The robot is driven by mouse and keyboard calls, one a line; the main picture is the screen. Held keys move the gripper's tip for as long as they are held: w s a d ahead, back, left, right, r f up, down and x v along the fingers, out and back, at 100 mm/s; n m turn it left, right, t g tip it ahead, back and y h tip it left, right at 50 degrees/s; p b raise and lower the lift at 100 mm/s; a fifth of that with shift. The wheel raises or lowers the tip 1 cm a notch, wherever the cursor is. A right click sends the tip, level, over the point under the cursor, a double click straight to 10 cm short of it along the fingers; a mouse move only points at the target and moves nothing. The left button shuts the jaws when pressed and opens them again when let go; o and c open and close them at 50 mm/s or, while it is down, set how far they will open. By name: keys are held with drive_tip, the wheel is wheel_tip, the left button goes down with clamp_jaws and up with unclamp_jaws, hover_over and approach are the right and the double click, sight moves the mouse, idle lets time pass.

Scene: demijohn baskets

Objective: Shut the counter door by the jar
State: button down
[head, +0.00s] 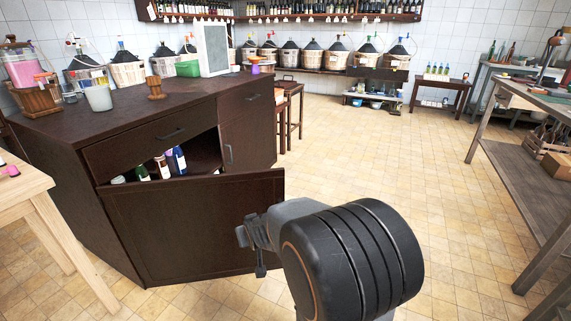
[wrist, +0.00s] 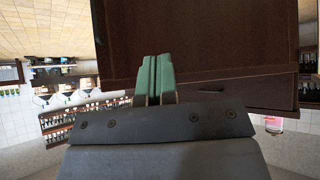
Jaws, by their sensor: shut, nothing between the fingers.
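The dark brown counter door (head: 190,228) stands open at the front of the counter (head: 130,110), swung outward. Bottles (head: 165,165) show in the opening above its top edge. The jar (head: 22,68) of pink liquid sits in a wooden holder on the counter's left end. My gripper (head: 243,236) is at the door's free right edge, on the near side. In the wrist view its green fingers (wrist: 155,80) are shut together and empty, in front of a dark brown panel (wrist: 200,40). I cannot tell whether they touch it.
A pale wooden table (head: 25,190) stands at the left and a grey workbench (head: 530,170) at the right. Wooden stools (head: 290,110) stand behind the counter's right end. The tiled floor (head: 430,180) between counter and workbench is clear.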

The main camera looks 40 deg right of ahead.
drive_tip(key=w+d+r+m+t+h+p, duration=0.2)
drive_tip(key=w+d+t+h+p, duration=0.25)
drive_tip(key=d, duration=0.55)
drive_tip(key=t+h+p, duration=0.1)
drive_tip(key=t+p, duration=0.2)
approach(281, 171)
drive_tip(key=shift+m, duration=0.4)
drive_tip(key=b+x, duration=0.1)
drive_tip(key=x, duration=0.6)
drive_tip(key=shift+w+d, duration=0.1)
drive_tip(key=shift+w, duration=0.15)
